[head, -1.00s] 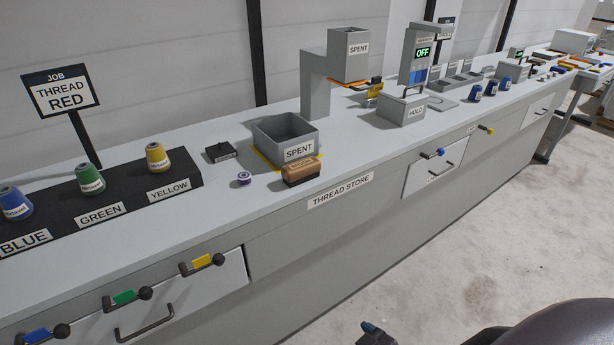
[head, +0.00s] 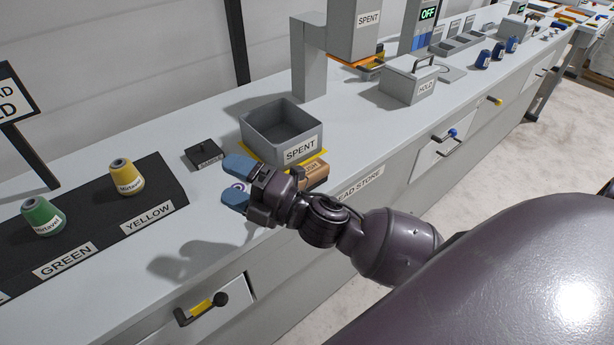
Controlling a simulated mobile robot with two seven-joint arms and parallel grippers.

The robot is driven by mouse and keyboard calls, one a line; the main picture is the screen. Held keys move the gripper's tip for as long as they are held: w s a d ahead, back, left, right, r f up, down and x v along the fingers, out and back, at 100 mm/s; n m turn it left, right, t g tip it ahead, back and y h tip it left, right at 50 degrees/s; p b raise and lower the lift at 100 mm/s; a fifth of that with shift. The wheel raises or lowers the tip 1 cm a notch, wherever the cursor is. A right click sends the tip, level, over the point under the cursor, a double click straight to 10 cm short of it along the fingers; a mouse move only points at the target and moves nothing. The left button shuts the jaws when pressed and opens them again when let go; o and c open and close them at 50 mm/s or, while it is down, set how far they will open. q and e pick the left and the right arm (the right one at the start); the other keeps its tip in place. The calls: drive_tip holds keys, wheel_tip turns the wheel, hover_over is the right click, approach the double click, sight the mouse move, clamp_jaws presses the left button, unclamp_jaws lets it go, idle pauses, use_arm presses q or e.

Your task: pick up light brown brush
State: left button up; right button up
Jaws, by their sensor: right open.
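The light brown brush (head: 314,175) lies on the bench in front of the grey SPENT bin, in the head view. My right gripper and wrist hide most of it; only its right end shows. My right gripper (head: 237,181) is open, with blue fingertips pointing left. It is over the bench to the left of the brush. My left gripper is not in view.
The open SPENT bin (head: 288,115) stands on a yellow-edged patch behind the brush. A small black block (head: 205,153) sits left of it. Green (head: 42,217) and yellow (head: 125,177) thread cones stand on a black stand at left. A HOLD box (head: 409,82) is further right.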

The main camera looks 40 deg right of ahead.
drive_tip(key=s+a+r+n+g+y, duration=0.1)
drive_tip(key=a+n+g+y, duration=0.1)
drive_tip(key=n+g+y, duration=0.3)
drive_tip(key=a+r+n+g+y, duration=0.1)
drive_tip(key=a+n+g, duration=0.15)
drive_tip(key=n, duration=0.35)
drive_tip(key=n+g+h, duration=0.9)
drive_tip(key=n+h, duration=0.9)
drive_tip(key=n, duration=0.1)
approach(307, 178)
drive_tip(key=shift+w+d+p, duration=0.15)
drive_tip(key=shift+w+d, duration=0.1)
drive_tip(key=shift+w, duration=0.35)
drive_tip(key=shift+w+d+p, duration=0.15)
drive_tip(key=shift+w+d, duration=0.1)
drive_tip(key=shift+w, duration=0.4)
drive_tip(key=shift+d+f, duration=0.1)
drive_tip(key=shift+d, duration=0.1)
wheel_tip(307, 178, down, 5)
drive_tip(key=shift+f, duration=0.1)
drive_tip(key=shift+s+d+f, duration=0.1)
drive_tip(key=shift+f, duration=2.55)
drive_tip(key=c, duration=0.9)
drive_tip(key=shift+c, duration=0.7)
